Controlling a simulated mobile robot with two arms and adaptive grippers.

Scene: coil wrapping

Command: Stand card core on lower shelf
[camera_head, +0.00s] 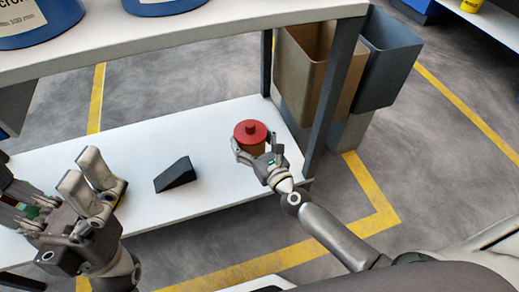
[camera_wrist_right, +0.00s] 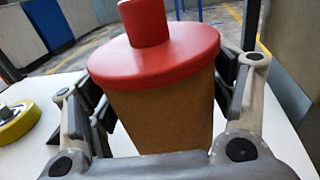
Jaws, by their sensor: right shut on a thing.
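The card core (camera_head: 257,149) is a brown cylinder topped by a red flanged plug with a knob (camera_head: 250,132). My right gripper (camera_head: 259,156) is shut around its side. In the right wrist view the core (camera_wrist_right: 165,118) stands between the two fingers, roughly upright, with its red plug (camera_wrist_right: 155,52) above them. The core is over the right end of the white lower shelf (camera_head: 224,178). Its bottom is hidden, so I cannot tell if it touches the shelf. My left gripper (camera_head: 85,180) is at the lower left, apart from the core; its finger gap is unclear.
A black wedge (camera_head: 176,175) lies on the shelf left of the core. A shelf post (camera_head: 333,95) and brown and grey bins (camera_head: 385,60) stand at right. The upper shelf (camera_head: 210,32) carries blue rolls (camera_head: 40,22). A yellow-rimmed disc (camera_wrist_right: 15,122) shows at left in the wrist view.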

